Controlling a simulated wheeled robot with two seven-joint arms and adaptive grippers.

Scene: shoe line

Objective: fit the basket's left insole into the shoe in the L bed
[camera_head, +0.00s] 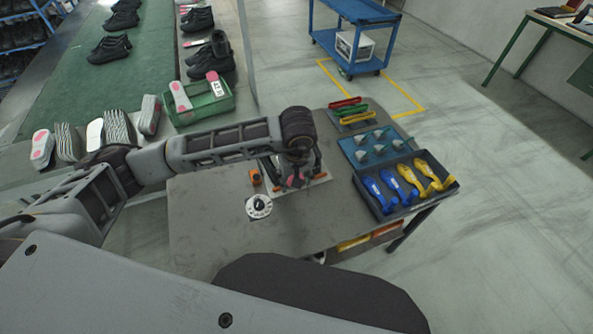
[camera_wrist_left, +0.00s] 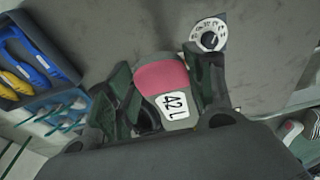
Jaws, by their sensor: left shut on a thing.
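My left gripper (camera_head: 293,178) is over the bed plate (camera_head: 322,180) on the grey table. In the left wrist view its two dark fingers (camera_wrist_left: 165,98) are shut on an insole (camera_wrist_left: 174,125). The insole is grey with a pink patch and a white label reading "42 L". A dark shape (camera_head: 266,166) under the arm in the head view seems to be the shoe in the bed. My arm and gripper hide most of it, so I cannot tell whether the insole touches it. The green basket (camera_head: 207,112) holds insoles. My right gripper is not in view.
Orange pegs stand by the bed (camera_head: 255,177). A round white dial (camera_head: 259,206) lies in front. On the right are a blue tray of grey cones (camera_head: 350,149) and a dark tray of blue and yellow pieces (camera_head: 382,212). The table's front left is clear.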

